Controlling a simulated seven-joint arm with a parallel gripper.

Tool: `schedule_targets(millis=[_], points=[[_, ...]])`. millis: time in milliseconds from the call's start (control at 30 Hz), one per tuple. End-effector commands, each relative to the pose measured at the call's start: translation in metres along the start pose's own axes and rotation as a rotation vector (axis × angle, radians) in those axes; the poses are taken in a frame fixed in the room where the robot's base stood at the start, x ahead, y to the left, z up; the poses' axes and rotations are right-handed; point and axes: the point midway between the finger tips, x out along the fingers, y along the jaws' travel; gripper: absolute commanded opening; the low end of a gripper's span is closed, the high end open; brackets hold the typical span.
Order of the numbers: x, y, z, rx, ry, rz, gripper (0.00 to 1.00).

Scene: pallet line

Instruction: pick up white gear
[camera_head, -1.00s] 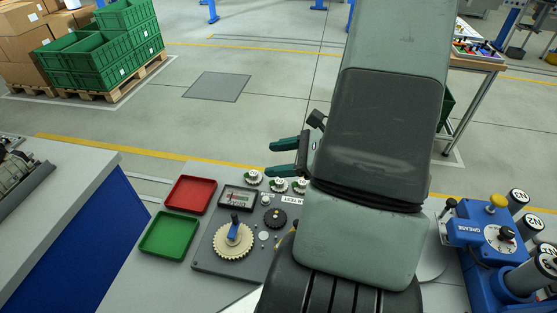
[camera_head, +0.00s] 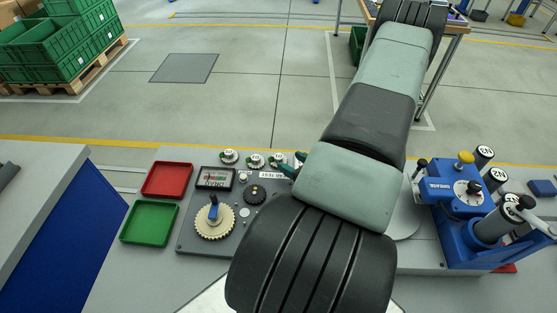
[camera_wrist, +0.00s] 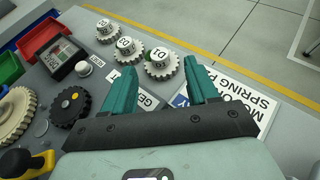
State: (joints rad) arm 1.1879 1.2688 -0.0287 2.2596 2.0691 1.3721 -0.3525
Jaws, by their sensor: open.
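Three small white gears with round labels stand in a row at the board's far edge. In the wrist view they are the left white gear (camera_wrist: 106,32), the middle white gear (camera_wrist: 127,51) and the right white gear (camera_wrist: 160,66). In the head view the left (camera_head: 229,157) and middle (camera_head: 255,161) gears show clearly. My gripper (camera_wrist: 161,68) is open and empty. In the wrist view the right gear appears between its teal fingertips; I cannot tell the height gap. In the head view my arm hides most of the gripper (camera_head: 291,167).
A large cream gear (camera_head: 215,228) with a blue handle and a black gear (camera_head: 255,195) sit on the grey board (camera_head: 190,240). A red tray (camera_head: 167,180) and a green tray (camera_head: 149,222) lie to the left. A blue fixture (camera_head: 456,205) stands at the right.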

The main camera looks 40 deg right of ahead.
Motion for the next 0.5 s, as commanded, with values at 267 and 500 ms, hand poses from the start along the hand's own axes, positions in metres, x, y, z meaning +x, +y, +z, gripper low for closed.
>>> schedule_targets(millis=[267,500], points=[[0.039,0.002,-0.002,-0.001,-0.002,0.003,0.58],[0.051,0.002,-0.002,0.0,0.0,0.002,0.58]])
